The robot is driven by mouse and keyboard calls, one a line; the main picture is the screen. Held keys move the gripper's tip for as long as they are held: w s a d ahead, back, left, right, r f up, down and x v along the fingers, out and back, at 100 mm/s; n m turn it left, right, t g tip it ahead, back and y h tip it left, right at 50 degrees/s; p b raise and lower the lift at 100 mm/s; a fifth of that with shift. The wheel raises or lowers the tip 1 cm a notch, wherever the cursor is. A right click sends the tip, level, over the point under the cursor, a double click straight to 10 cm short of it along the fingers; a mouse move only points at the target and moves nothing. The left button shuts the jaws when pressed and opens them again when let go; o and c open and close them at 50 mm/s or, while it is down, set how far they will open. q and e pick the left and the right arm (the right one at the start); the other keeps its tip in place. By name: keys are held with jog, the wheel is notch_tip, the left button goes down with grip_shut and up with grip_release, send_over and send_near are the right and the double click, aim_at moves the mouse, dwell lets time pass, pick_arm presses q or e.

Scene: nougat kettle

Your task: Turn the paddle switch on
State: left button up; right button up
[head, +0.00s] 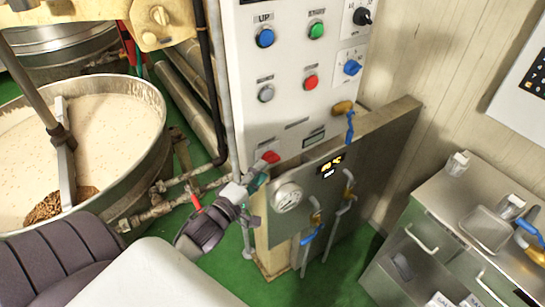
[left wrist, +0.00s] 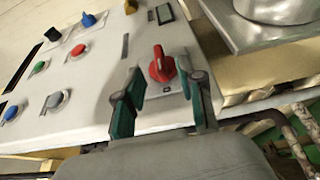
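A red turn knob (head: 270,157) sits low on the white control panel (head: 246,120). I cannot read its label, so I cannot tell whether it is the paddle switch. My left gripper (head: 256,184) is at the knob, its hand just below it. In the left wrist view the red knob (left wrist: 161,65) stands upright on a round base. The two teal fingers (left wrist: 160,88) are apart on either side of it, with gaps to the knob. Any contact is not visible. My right gripper is in neither view.
Above on the panel are a blue button (head: 265,38), green button (head: 316,31), red button (head: 311,82), grey button (head: 266,93) and a blue knob (head: 353,67). A gauge (head: 287,196) and pipes are close below right. The kettle (head: 150,150) stands left.

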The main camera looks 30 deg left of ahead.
aim_at(272, 159)
pick_arm(q)
jog(key=w+p, duration=0.1)
jog(key=w, duration=0.5)
jog(key=shift+s, duration=0.1)
grip_shut()
